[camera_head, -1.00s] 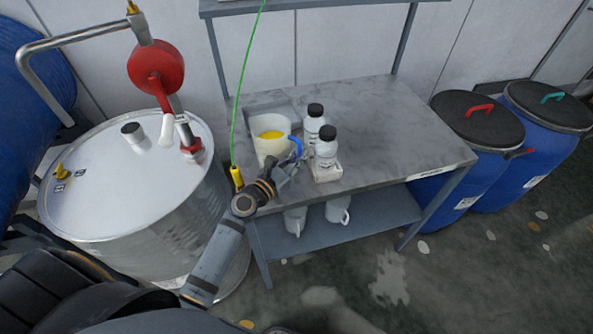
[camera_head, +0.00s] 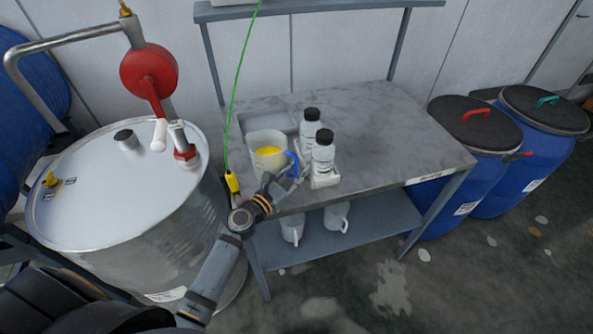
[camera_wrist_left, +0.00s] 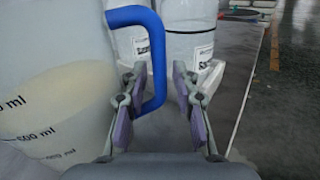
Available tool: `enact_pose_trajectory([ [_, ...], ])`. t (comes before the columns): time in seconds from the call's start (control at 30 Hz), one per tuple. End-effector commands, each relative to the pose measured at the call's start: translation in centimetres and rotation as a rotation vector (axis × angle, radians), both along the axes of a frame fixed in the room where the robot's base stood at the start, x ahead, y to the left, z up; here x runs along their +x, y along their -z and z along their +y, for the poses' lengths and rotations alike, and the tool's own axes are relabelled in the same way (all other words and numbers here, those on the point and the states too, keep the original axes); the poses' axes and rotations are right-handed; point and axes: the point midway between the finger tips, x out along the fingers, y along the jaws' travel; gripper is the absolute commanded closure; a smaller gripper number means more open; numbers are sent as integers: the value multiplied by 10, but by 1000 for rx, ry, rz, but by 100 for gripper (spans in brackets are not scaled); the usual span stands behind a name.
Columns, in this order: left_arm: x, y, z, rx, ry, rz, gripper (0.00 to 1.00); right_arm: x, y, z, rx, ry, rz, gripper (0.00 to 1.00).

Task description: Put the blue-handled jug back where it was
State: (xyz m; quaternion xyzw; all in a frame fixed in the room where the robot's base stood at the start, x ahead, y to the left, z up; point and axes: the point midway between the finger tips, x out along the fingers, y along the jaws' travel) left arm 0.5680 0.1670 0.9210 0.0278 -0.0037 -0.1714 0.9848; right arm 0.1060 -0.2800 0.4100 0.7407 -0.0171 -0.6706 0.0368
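The jug (camera_head: 264,143) with the blue handle (camera_head: 293,164) stands upright at the front left of the grey bench (camera_head: 385,130). It holds yellow liquid. Its base is partly hidden by my arm. My left gripper (camera_head: 290,181) is at the handle side of the jug. In the left wrist view the gripper (camera_wrist_left: 158,105) is open, its purple-padded fingers apart on either side of the handle's (camera_wrist_left: 158,65) vertical bar. The handle's lower end meets the view near the left finger; contact cannot be told. My right gripper is not in view.
Two black-capped bottles (camera_head: 322,157) stand in a white holder close right of the jug. A shallow grey tray (camera_head: 284,120) lies behind it. A green cable with a yellow end (camera_head: 232,182) hangs at the left. Two white jugs (camera_head: 337,217) stand on the lower shelf. The right bench top is clear.

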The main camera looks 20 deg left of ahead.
Motion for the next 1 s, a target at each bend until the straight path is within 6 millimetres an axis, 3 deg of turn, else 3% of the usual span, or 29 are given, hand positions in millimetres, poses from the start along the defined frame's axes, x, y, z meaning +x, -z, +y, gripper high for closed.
enact_pose_trajectory([
  [0.33, -5, -1, 2, 3, 0, 1, 69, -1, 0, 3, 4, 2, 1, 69],
  [0.53, -50, 4, 17, 6, 4, 3, 69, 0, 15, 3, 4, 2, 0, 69],
  [0.7, -91, 7, 31, 8, 7, 3, 69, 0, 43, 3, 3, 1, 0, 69],
  [1.0, -109, 1, 41, 7, 0, -4, 69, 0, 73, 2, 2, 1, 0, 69],
])
